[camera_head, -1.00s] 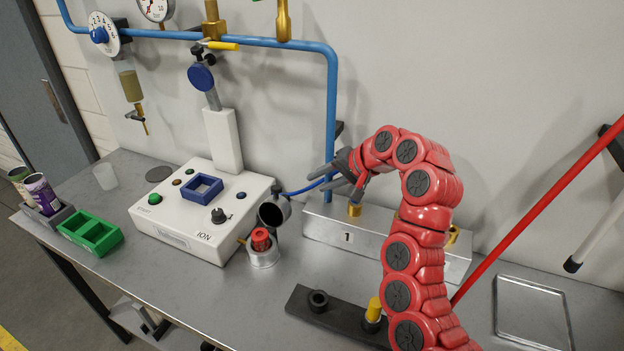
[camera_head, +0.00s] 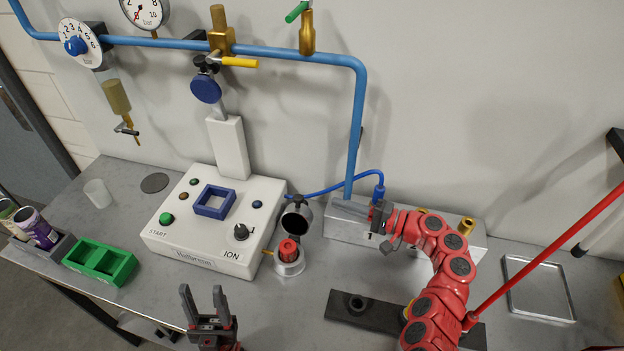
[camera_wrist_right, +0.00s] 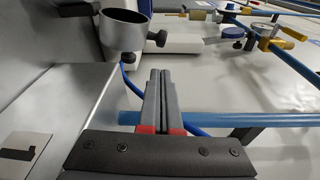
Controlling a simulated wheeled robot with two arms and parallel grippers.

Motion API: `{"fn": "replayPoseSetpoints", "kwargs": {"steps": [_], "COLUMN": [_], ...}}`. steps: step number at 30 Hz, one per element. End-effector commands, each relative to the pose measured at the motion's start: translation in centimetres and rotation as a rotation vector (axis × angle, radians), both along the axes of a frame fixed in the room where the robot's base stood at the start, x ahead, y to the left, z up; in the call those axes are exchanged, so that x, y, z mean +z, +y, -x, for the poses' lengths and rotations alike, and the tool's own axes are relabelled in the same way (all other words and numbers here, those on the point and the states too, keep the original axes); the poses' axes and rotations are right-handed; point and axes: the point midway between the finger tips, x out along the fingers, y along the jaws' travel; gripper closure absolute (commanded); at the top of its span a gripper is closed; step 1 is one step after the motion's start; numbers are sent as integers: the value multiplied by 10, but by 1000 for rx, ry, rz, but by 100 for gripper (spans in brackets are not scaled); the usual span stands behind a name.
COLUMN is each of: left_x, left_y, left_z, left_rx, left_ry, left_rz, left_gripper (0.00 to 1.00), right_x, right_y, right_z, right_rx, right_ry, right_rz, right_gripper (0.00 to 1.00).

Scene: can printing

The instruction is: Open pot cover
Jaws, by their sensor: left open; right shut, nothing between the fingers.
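The small silver pot (camera_head: 289,268) stands at the right front corner of the white control box, with a red part (camera_head: 289,250) showing in its open top. Its cup-shaped cover (camera_head: 297,222) is tipped up behind the pot, dark inside facing out. In the right wrist view the cover (camera_wrist_right: 122,32) is at upper left, with a black knob on its side. My right gripper (camera_head: 338,208) is shut and empty, pointing left, to the right of the cover and apart from it. My left gripper (camera_head: 204,300) is open and empty in front of the control box.
The white control box (camera_head: 180,238) carries a blue square frame (camera_head: 214,202). A metal block (camera_head: 455,246) stands behind my right arm, with a blue hose (camera_head: 345,181) running to it. A green tray (camera_head: 100,262) is at left. A dark bar (camera_head: 350,315) lies on the table front.

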Motion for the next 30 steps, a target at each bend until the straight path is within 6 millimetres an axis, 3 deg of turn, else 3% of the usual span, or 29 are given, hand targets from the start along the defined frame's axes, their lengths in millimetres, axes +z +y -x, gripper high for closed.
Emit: {"fn": "replayPoseSetpoints", "kwargs": {"steps": [5,18,30], "left_x": [7,35,38], "left_y": [0,0,0], "left_z": [0,0,0], "left_rx": [0,0,0], "left_ry": [0,0,0], "left_rz": [0,0,0], "left_gripper": [50,50,50], "right_x": [2,0,-2], "right_y": [7,71,88], "right_z": [-2,-35,-46], "right_rx": [-3,1,-4], "right_ry": [-2,0,-2], "right_rz": [-18,-16,-14], "right_gripper": [100,100,100]}}
